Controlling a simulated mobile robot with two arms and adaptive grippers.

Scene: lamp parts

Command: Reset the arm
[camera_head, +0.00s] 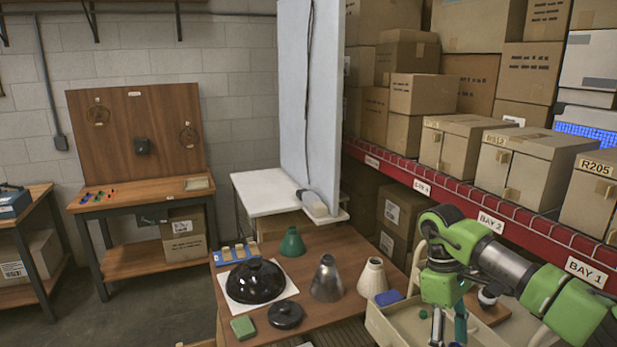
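My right arm comes in from the right, and its green and black gripper (448,328) points down over a cream tray (395,327) at the lower right. A small teal thing (460,325) shows at its fingertips; I cannot tell whether it is held. My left arm is not in view. On the wooden table are a black dome shade (256,281) on a white sheet, a green cone shade (292,242), a grey metallic shade (327,279), a cream cone shade (372,277) and a black round base (286,315).
A green block (243,327), a blue block (388,297) and a blue holder (236,253) also lie on the table. A red-edged shelf (470,195) with boxes stands close behind my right arm. A white panel (310,100) rises behind the table.

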